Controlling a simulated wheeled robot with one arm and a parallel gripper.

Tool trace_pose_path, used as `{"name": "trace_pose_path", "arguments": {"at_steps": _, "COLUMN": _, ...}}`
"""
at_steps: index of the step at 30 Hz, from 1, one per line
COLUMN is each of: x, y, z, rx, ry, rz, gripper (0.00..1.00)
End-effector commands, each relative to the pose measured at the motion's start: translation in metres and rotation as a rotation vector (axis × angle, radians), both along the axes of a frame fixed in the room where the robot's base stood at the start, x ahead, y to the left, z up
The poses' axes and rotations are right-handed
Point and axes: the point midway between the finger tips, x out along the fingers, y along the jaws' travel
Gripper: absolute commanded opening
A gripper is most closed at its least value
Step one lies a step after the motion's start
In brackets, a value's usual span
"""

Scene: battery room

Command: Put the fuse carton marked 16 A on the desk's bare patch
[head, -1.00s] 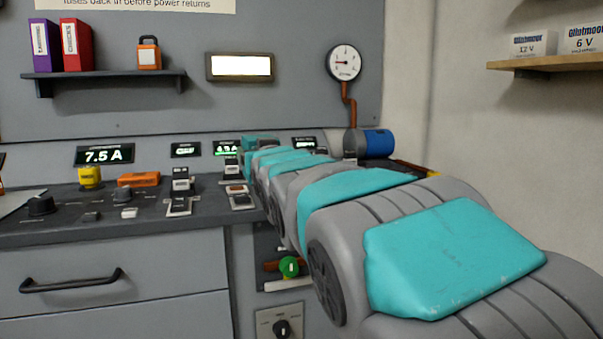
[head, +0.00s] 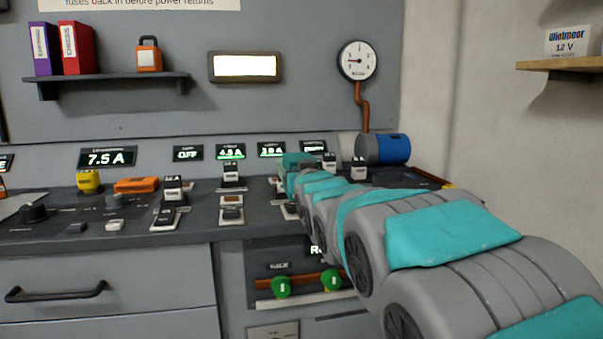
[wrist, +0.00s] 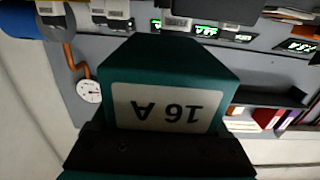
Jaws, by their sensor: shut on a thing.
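The fuse carton (wrist: 165,95) is a teal box with a white label reading 16 A, upside down in the wrist view. My gripper (wrist: 160,145) is shut on it; its dark jaw part crosses the near side of the carton. In the head view my arm reaches over the grey desk (head: 195,218), its far end just above the desktop at the back. Arm links hide the gripper there, and I cannot clearly tell the carton from my teal arm covers. I cannot make out the bare patch; part of the desktop is behind my arm.
Several switches (head: 173,190) stand on the desk beside a yellow block (head: 88,180) and an orange box (head: 137,185). A blue cylinder (head: 388,148) lies at the back right. Green knobs (head: 281,287) sit below the desktop. A wall shelf (head: 110,78) is at upper left.

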Motion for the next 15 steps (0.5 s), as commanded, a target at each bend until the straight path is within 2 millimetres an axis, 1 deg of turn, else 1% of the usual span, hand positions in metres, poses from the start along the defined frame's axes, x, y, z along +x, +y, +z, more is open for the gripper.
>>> {"name": "trace_pose_path", "arguments": {"at_steps": 1, "x": -0.0002, "y": -0.0002, "z": -0.0070, "rx": 0.000, "ry": 0.000, "rz": 0.000, "gripper": 0.00}}
{"name": "trace_pose_path", "arguments": {"at_steps": 3, "x": -0.0002, "y": -0.0002, "z": -0.0119, "rx": 0.001, "ry": 0.000, "rz": 0.001, "gripper": 0.00}}
{"name": "trace_pose_path", "arguments": {"at_steps": 11, "x": -0.0003, "y": -0.0001, "z": -0.0123, "rx": 0.002, "ry": -0.003, "rz": 0.001, "gripper": 0.00}}
{"name": "trace_pose_path", "arguments": {"at_steps": 15, "x": -0.0003, "y": 0.0000, "z": -0.0168, "rx": 0.002, "ry": -0.002, "rz": 0.001, "gripper": 0.00}}
